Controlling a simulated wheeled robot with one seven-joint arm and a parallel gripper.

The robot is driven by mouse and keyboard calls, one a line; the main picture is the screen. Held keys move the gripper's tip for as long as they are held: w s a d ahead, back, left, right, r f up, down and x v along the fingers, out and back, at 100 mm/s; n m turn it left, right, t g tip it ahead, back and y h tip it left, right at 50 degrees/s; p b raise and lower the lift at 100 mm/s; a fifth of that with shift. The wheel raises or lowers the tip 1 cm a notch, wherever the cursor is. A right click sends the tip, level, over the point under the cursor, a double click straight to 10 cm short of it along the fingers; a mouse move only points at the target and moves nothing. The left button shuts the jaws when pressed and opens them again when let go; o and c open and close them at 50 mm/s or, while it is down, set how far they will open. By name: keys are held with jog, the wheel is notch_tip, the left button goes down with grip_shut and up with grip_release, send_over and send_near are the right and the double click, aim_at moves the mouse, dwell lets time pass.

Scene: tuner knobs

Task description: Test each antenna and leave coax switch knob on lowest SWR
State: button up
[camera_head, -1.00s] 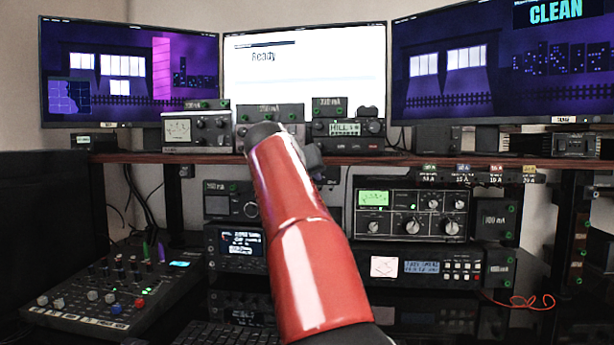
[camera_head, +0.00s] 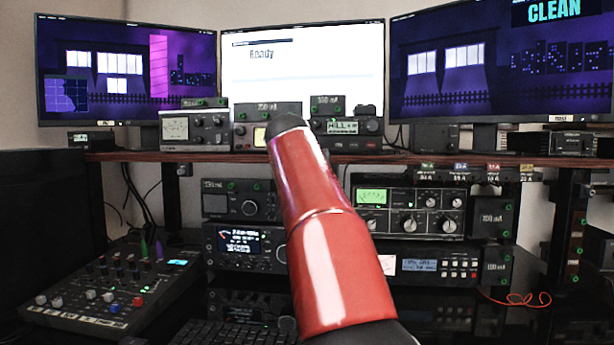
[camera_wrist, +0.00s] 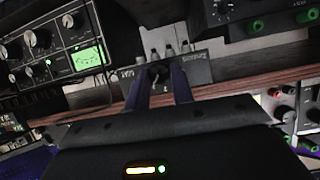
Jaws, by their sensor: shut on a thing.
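The coax switch (camera_wrist: 197,68) shows in the wrist view as a small grey-faced box with lettering and several connectors along its top edge in the picture. Its dark knob (camera_wrist: 157,72) sits between the fingertips of my gripper (camera_wrist: 159,82), which is shut on it. The knob's pointer setting is too small to read. In the head view my red arm hides the gripper and the switch. The tuner (camera_head: 411,209) has a lit green meter and several knobs, right of my arm. It also shows in the wrist view (camera_wrist: 52,50) at upper left.
A wooden shelf (camera_head: 130,157) carries several radios and meters below three monitors. More radios (camera_head: 243,248) stand beneath it. A mixer (camera_head: 110,290) lies at lower left. The left monitor shows a pink bar, the middle one "Ready" (camera_head: 262,55), the right one "CLEAN" (camera_head: 554,11).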

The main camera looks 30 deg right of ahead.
jog(key=o, duration=1)
jog(key=b+v, duration=0.1)
jog(key=v, duration=0.7)
jog(key=shift+w, duration=0.1)
grip_shut()
dwell(1.2)
